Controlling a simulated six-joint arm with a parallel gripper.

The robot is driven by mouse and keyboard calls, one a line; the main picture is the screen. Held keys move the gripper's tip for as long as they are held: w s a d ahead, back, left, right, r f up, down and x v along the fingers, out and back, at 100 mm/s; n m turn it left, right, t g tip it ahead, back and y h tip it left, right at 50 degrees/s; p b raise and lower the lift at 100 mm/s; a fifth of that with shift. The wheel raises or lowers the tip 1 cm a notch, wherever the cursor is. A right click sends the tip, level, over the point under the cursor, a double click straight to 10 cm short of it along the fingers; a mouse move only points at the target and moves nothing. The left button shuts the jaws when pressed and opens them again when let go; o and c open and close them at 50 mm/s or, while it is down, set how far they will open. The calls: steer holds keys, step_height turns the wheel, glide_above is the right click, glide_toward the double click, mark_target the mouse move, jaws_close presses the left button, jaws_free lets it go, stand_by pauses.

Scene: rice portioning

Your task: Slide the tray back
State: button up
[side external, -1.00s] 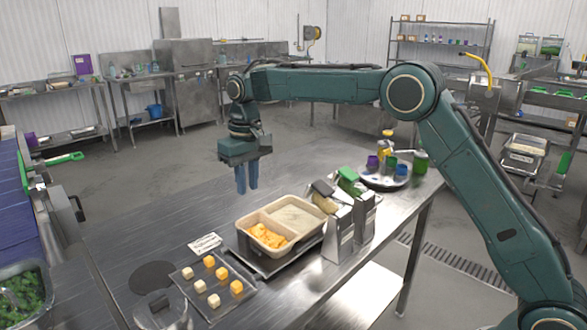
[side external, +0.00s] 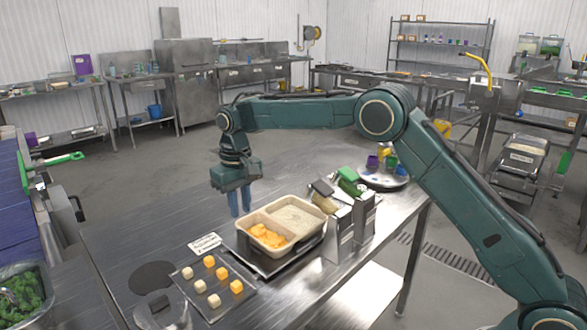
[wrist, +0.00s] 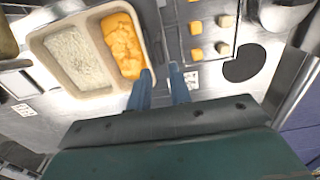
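The beige tray (side external: 291,237) has two compartments, one with orange food (side external: 266,236) and one with white rice (side external: 297,218). It sits on a dark metal stand (side external: 246,248) on the steel table. My gripper (side external: 240,210) points down at the tray's far-left edge in the side view, with its blue fingers partly hidden behind the rim. In the wrist view my gripper (wrist: 160,72) has its fingers apart with nothing between them. One fingertip overlaps the corner of the tray (wrist: 88,13) beside the orange food; I cannot tell if it touches.
A dark plate with orange and pale cubes (side external: 218,305) lies in front at left, near a label card (side external: 204,243). Metal dispensers (side external: 340,235) stand close to the tray's right. A round tray with colored cups (side external: 385,180) is farther back. The table left of the gripper is clear.

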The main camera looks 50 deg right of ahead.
mark_target(242, 232)
step_height(242, 232, down, 10)
steer(key=shift+f, duration=0.25)
stand_by(0.3)
steer(key=shift+c, duration=0.4)
jaws_close()
